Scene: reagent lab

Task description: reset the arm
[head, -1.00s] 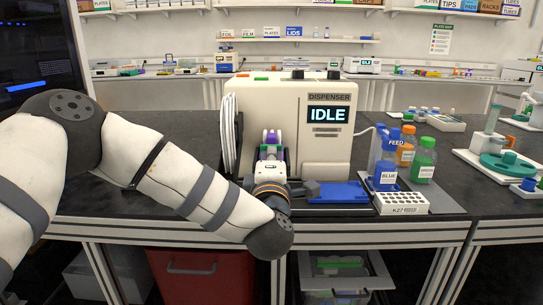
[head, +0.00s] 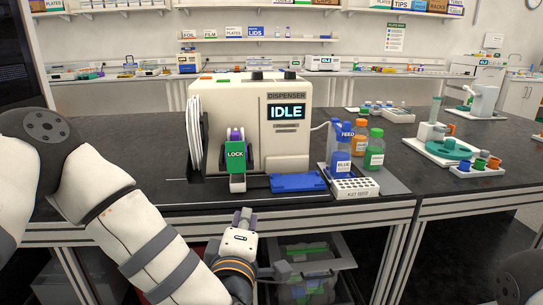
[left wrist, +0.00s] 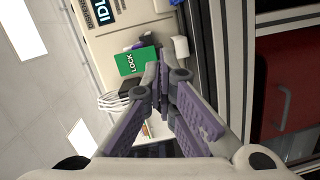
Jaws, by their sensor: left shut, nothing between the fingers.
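My left gripper (head: 244,216) is low in front of the bench edge, below and apart from the dispenser (head: 248,128). It holds nothing. In the left wrist view its purple-padded fingers (left wrist: 163,78) come together at the tips. The cream dispenser shows IDLE on its screen. A green LOCK plate (head: 236,158) is on its front; the plate also shows beyond the fingers in the left wrist view (left wrist: 136,62). My right gripper is not in view.
A blue tray (head: 298,182) lies before the dispenser. The blue bottle (head: 341,157), orange bottle (head: 361,138), green-capped bottle (head: 374,152) and white rack (head: 357,188) stand to its right. The bench's front edge (head: 150,216) runs behind my left gripper.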

